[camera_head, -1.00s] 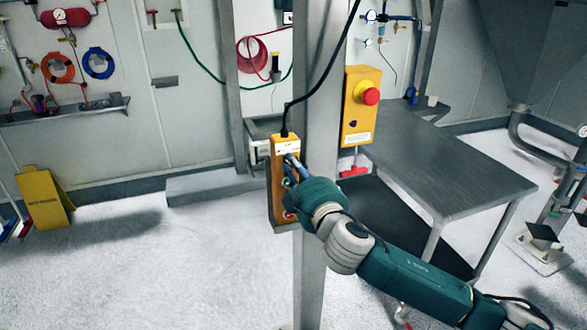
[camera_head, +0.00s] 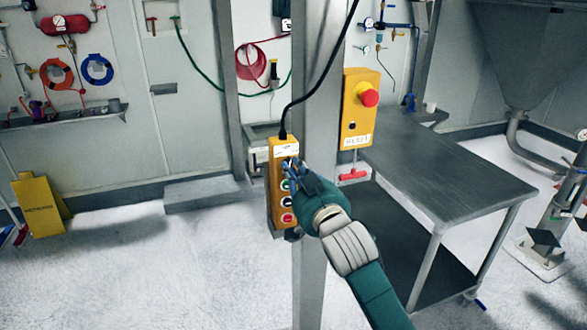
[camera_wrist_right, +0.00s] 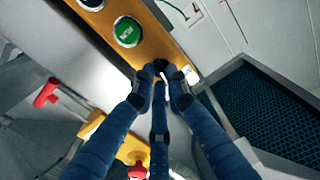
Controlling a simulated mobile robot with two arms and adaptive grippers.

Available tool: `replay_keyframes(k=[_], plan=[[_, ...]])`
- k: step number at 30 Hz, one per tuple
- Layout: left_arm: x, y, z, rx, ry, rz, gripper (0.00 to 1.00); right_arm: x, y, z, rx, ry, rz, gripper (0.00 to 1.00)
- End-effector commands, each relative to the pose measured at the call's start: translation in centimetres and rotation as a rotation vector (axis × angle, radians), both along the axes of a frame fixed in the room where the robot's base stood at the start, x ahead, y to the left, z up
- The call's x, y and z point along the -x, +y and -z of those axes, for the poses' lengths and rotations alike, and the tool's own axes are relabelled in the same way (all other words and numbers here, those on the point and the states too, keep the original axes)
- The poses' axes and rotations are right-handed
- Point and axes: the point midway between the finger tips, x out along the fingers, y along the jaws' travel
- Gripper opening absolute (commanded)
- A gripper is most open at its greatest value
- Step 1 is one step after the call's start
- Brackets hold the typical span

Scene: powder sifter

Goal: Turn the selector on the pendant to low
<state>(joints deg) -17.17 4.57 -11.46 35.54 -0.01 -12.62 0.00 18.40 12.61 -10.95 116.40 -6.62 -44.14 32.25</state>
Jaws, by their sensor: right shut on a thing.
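The yellow pendant (camera_head: 283,218) hangs upright against a grey post, with a black cable at its top and green and red buttons down its face. My right gripper (camera_head: 291,167) is at the upper part of the pendant, above the green button. In the right wrist view the blue fingers (camera_wrist_right: 161,75) are closed around the dark selector knob (camera_wrist_right: 155,66), which has a white mark. The pendant also shows in the right wrist view (camera_wrist_right: 160,45), with a green button (camera_wrist_right: 128,32) beside the fingers. The fingers hide most of the selector. My left gripper is not in view.
A yellow emergency-stop box (camera_head: 357,115) with a red button is on the post (camera_head: 312,270) to the right. A grey table (camera_head: 440,165) stands behind it. A yellow folding sign (camera_head: 38,205) is at the left. The white floor between is clear.

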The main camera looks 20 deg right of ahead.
Motion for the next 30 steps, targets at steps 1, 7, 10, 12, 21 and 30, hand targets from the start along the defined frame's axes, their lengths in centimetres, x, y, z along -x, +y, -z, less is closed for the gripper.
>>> replay_keyframes(k=[1,7,10,12,21,30], plan=[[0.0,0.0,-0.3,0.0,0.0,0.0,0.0,0.0,0.1,-0.1,-0.052,0.004,0.0,0.0],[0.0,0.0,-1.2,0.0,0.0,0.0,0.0,0.0,0.0,0.0,-0.234,0.01,0.002,0.0],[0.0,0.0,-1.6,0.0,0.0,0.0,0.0,0.0,0.0,0.0,-0.315,0.012,0.001,0.0],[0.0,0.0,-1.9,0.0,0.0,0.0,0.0,0.0,0.0,0.0,-0.368,0.015,0.001,0.0],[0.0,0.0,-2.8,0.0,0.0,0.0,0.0,0.0,-0.1,0.2,-0.528,0.018,0.001,0.0],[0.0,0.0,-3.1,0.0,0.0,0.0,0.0,0.0,-0.1,0.3,-0.585,0.019,0.0,0.0]])
